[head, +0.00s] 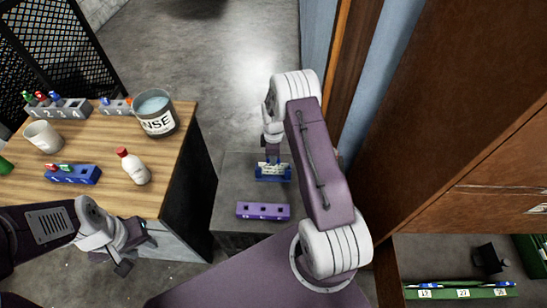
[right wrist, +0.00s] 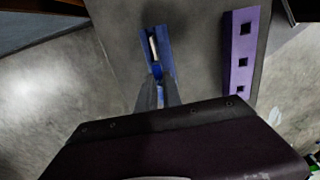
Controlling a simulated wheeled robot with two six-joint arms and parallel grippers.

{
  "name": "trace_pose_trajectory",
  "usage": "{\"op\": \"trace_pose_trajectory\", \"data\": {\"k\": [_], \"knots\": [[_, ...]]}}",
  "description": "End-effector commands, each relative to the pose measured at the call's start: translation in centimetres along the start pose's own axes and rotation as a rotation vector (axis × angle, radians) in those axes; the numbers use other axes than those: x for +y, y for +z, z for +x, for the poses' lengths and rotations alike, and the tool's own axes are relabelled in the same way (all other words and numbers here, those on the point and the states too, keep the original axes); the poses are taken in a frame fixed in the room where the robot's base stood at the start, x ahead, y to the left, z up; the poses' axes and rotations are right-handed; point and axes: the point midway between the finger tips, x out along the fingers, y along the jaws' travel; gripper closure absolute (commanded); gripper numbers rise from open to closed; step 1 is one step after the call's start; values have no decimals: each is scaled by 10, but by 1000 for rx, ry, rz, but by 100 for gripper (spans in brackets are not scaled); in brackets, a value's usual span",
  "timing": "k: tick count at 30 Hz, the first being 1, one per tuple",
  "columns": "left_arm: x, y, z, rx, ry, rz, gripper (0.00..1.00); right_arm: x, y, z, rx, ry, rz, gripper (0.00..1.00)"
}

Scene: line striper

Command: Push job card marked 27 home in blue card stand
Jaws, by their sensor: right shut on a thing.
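The blue card stand (head: 273,179) stands on a low grey surface, with a white job card (head: 272,168) standing in it. The card's marking is too small to read. In the right wrist view the blue stand (right wrist: 167,62) runs lengthwise, with the pale card (right wrist: 153,47) between its walls. My right gripper (head: 271,155) is over the stand; its fingers (right wrist: 158,88) are shut at the near end, with a bluish bit between them. How deep the card sits is unclear. My left gripper (head: 138,254) is open and empty in front of the wooden table.
A purple block with square holes (head: 263,211) lies just in front of the stand. The wooden table (head: 105,185) at left holds a rinse bucket (head: 156,115), a white bottle (head: 134,168), a cup (head: 43,137) and marker racks. A green rack with numbered labels (head: 461,292) is at lower right.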

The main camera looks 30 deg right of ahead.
Motion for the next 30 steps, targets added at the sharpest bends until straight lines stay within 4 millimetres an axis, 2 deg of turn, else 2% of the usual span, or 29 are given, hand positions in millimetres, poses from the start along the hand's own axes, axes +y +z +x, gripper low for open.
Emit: {"op": "trace_pose_trajectory", "data": {"k": [8,9,12,19,21,30], "knots": [[0,1,5,0,0,0,64,0,0,8,0,0,0,100],[0,1,5,0,0,0,64,0,0,8,0,0,0,87],[0,0,5,0,0,0,64,0,0,7,0,0,0,65],[0,0,5,0,0,0,64,0,0,7,0,0,0,65],[0,0,5,0,0,0,64,0,0,7,0,0,0,50],[0,0,4,0,0,0,64,0,0,7,0,0,0,50]]}}
